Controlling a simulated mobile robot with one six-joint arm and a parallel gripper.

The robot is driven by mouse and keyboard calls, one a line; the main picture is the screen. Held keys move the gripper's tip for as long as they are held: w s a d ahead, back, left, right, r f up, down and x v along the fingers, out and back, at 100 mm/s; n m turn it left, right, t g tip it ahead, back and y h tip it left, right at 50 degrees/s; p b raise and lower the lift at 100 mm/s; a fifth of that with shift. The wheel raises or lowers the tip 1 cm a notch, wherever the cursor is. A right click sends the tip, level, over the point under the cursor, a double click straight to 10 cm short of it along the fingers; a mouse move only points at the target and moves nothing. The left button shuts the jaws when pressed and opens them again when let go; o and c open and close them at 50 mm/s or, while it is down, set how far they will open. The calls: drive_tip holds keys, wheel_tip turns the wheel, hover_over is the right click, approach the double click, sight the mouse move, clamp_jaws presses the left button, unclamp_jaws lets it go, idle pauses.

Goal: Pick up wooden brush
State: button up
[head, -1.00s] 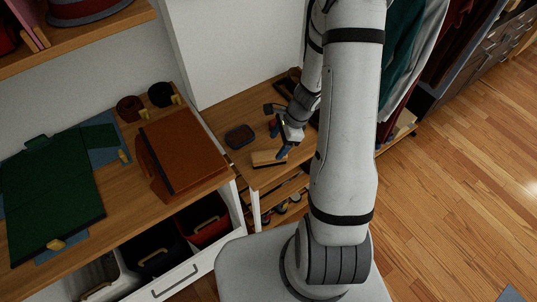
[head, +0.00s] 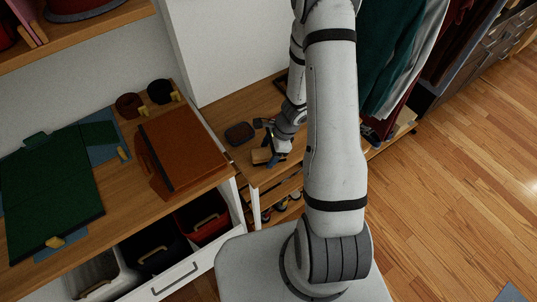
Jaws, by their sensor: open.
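The wooden brush (head: 260,156) is a small light-brown block lying on the low wooden bench, near its front edge. My gripper (head: 271,156) is open and points down at the right part of the brush, with its dark fingers partly covering it. I cannot tell whether the fingers touch the brush or straddle it.
A dark rounded object (head: 239,133) lies left of my gripper on the bench (head: 228,109). The wooden desk to the left carries a brown folder (head: 184,150) and green cloth (head: 50,190). Clothes (head: 408,60) hang at right.

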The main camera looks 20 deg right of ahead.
sight(268, 151)
drive_tip(key=shift+f+b, duration=0.25)
drive_tip(key=shift+b, duration=0.15)
drive_tip(key=shift+c, duration=0.6)
drive_tip(key=c, duration=1.1)
drive_tip(key=shift+o, duration=0.2)
drive_tip(key=shift+r+p, duration=0.45)
drive_tip(key=shift+p, duration=0.15)
wheel_tip(268, 151, up, 10)
drive_tip(key=shift+f+p, duration=0.15)
drive_tip(key=shift+p, duration=0.35)
drive_tip(key=o, duration=0.5)
drive_tip(key=shift+c, duration=1.5)
